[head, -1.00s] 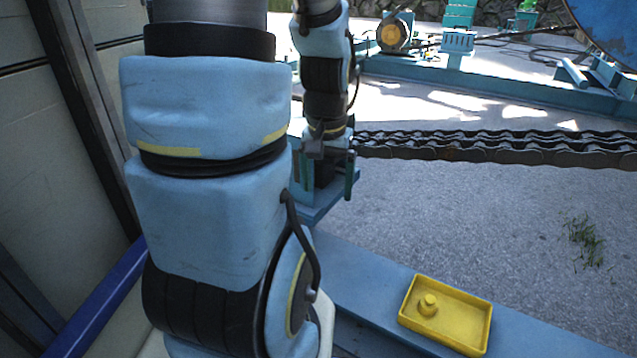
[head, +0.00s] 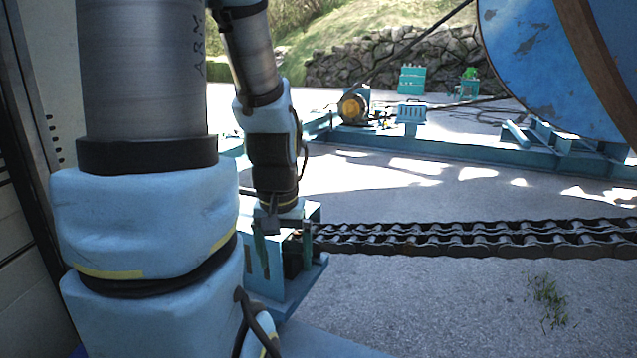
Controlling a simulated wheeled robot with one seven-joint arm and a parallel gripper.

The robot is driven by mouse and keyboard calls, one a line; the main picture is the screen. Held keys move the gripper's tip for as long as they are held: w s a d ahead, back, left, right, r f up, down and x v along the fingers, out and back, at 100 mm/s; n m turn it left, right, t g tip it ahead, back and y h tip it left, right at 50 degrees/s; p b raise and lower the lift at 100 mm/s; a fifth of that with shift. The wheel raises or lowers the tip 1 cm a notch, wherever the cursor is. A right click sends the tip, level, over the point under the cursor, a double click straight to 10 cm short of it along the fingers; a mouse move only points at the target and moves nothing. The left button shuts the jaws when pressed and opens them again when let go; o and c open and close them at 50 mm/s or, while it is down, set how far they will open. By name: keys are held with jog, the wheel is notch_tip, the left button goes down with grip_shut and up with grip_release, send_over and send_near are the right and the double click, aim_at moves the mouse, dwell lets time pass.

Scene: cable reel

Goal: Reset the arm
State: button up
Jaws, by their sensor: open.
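My gripper (head: 280,246) hangs at the end of my arm, left of the picture's middle, pointing down. Its two dark green fingers are apart, and I see nothing held between them. It is at a blue metal bracket (head: 312,272) by the near end of the chain; whether it touches the bracket I cannot tell. My large blue-padded arm links fill the left side and hide part of the bracket.
A dark chain (head: 470,238) runs right from the bracket. Behind it are a blue frame (head: 450,160), a yellow-and-black motor (head: 352,108) and a large blue reel (head: 550,60). A wall (head: 30,150) stands close on the left. Open paving (head: 450,300) lies at the lower right.

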notch_tip(320, 180, up, 17)
jog(key=p, duration=1.4)
jog(key=shift+o, duration=0.8)
jog(key=shift+r+p, duration=0.45)
jog(key=shift+p, duration=0.2)
jog(key=shift+f, duration=0.2)
